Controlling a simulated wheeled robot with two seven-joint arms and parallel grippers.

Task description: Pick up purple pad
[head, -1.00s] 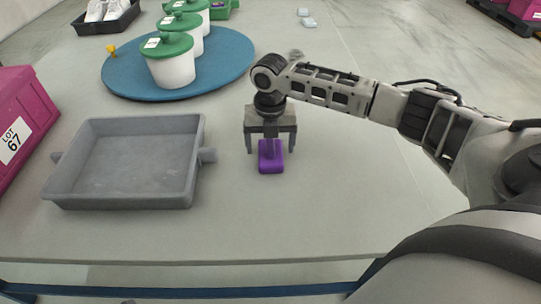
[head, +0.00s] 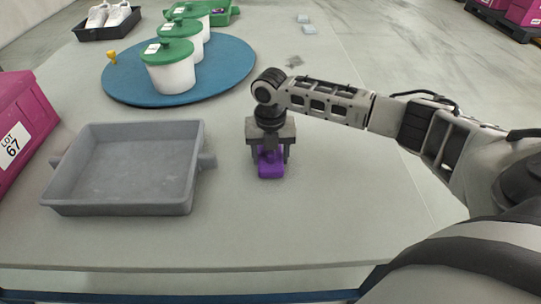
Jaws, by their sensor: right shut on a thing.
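The purple pad (head: 270,170) lies on the table to the right of the grey tray. My right gripper (head: 270,157) points down over the pad and is shut on its raised part. The gripper hides the pad's upper part. I cannot tell any gap between the pad and the table. My left gripper is not in view.
The empty grey tray (head: 70,201) stands left of the pad. A blue round mat (head: 225,75) behind it carries white tubs with green lids (head: 172,72). A magenta box (head: 18,120) stands at the left edge. The table (head: 340,215) is clear around and in front of the pad.

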